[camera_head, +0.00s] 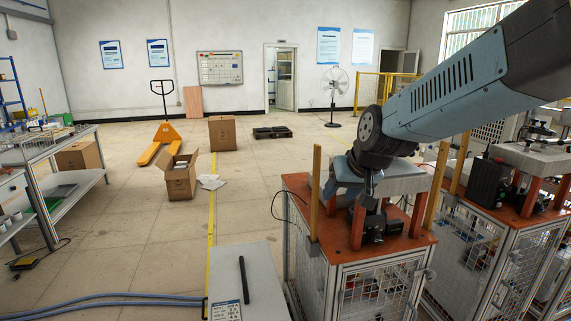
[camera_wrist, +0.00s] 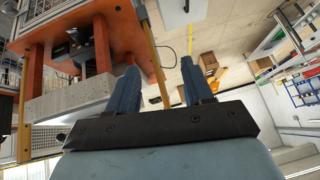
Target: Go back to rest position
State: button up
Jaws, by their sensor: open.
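In the wrist view, the two blue fingers of my gripper (camera_wrist: 159,66) are spread apart, with nothing held between them. The heater station's orange-topped stand (camera_wrist: 140,45) and its light grey block (camera_wrist: 75,100) fill the left of that view, which looks inverted. In the head view, my blue-grey arm reaches in from the upper right, its wrist over the near heater station (camera_head: 322,248). That station has orange posts, a grey slab on top and a mesh-sided frame. My gripper is low by the slab there, largely hidden by my wrist, so contact cannot be told.
A second similar station (camera_head: 490,240) stands close on the right. A grey cabinet top (camera_head: 250,280) with a black handle is at the front. An open cardboard box (camera_head: 180,178) and an orange pallet jack (camera_head: 163,133) are farther off. The floor left of the yellow line is mostly clear.

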jog(key=s+d+r+h, duration=0.1)
jog(key=s+d, duration=0.4)
jog(key=s, duration=0.4)
jog(key=s+d+r+m+h, duration=0.1)
jog(key=s+d+r, duration=0.1)
jog(key=s+d, duration=0.3)
jog(key=s, duration=0.3)
jog(key=shift+s+d+r+m+g+h, duration=0.2)
jog(key=shift+s+d+m+g+h, duration=0.1)
jog(key=shift+s+d+g+h, duration=0.1)
jog(key=shift+c, duration=0.2)
dwell(0.5)
